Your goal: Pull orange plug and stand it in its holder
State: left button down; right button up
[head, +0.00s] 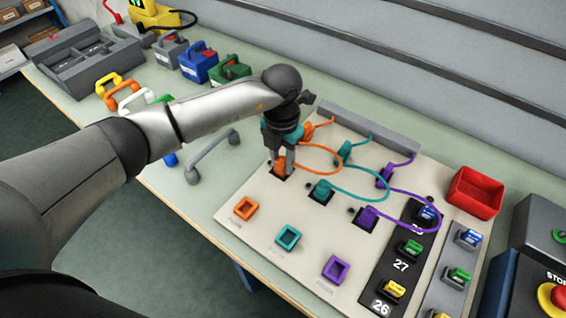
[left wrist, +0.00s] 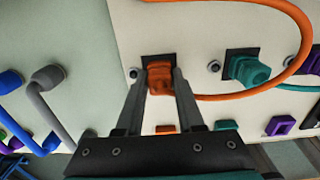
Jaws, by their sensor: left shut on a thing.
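The orange plug (head: 280,169) sits at its black socket on the cream board (head: 235,190), with an orange cable looping off to the right. My left gripper (head: 287,160) reaches down and is shut on the plug. In the left wrist view, the fingers flank the orange plug (left wrist: 161,80), and the black socket plate (left wrist: 157,58) shows around it. The orange holder (head: 246,208), a square open frame, is on the board in front of the plug and looks empty. It shows partly between the fingers in the left wrist view (left wrist: 165,129). My right gripper is not in view.
A teal plug (head: 321,190) and a purple plug (head: 367,217) sit to the right, their cables looping behind. A teal holder (head: 288,237) and a purple holder (head: 336,269) are in front. A grey handle (head: 211,155) is left of the board; a red bin (head: 474,194) stands right.

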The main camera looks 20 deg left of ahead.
aim_at(282, 160)
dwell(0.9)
pick_arm(q)
grip_release()
dwell(0.4)
notch_tip(282, 160, up, 15)
jog(key=p, duration=0.1)
dwell(0.4)
jog(key=shift+r, duration=0.1)
